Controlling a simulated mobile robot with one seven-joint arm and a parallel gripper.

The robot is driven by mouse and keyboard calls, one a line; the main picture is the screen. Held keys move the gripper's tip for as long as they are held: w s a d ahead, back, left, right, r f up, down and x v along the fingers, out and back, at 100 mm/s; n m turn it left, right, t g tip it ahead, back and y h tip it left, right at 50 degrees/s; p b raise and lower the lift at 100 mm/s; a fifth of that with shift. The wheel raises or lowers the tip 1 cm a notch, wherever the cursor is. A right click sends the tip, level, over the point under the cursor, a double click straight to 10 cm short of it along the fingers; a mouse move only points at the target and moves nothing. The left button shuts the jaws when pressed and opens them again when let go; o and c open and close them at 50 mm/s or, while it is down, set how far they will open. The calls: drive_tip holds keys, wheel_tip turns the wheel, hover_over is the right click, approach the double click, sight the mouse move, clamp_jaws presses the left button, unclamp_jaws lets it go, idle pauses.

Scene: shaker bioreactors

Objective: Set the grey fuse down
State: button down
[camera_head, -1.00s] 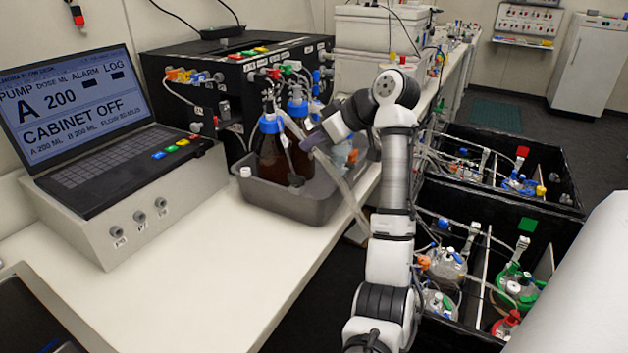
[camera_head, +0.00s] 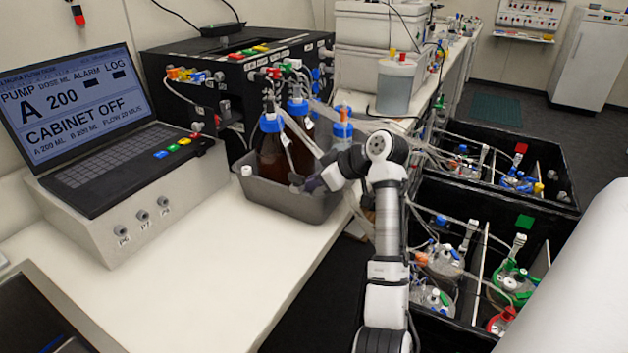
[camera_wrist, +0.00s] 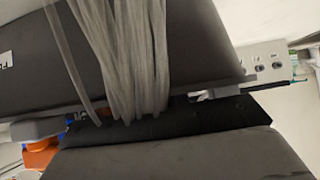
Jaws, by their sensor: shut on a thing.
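My gripper (camera_head: 306,184) is low over the right front part of the grey tray (camera_head: 290,205), in front of the brown bottles. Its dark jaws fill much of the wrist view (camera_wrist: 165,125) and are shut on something. The grey fuse cannot be made out clearly in either view; the jaws hide what is between them. A bundle of pale tubes crosses the wrist view (camera_wrist: 125,60), in front of the upper dark part. I cannot tell whether the held thing touches anything.
Brown bottles (camera_head: 270,152) with blue caps and a clear blue-capped bottle (camera_head: 342,130) stand at the tray. The laptop console (camera_head: 130,205) with front sockets is left. Clear bench (camera_head: 210,275) lies in front. Black crates (camera_head: 465,225) with tubed vessels are right of the arm.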

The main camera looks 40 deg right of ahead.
drive_tip(key=shift+f+b, duration=0.3)
drive_tip(key=shift+f, duration=0.3)
drive_tip(key=c, duration=1.3)
unclamp_jaws()
drive_tip(key=shift+f, duration=0.1)
drive_tip(key=shift+c, duration=0.2)
drive_tip(key=shift+r, duration=0.25)
drive_tip(key=b+v, duration=0.2)
drive_tip(key=v, duration=1)
drive_tip(key=shift+r, duration=0.4)
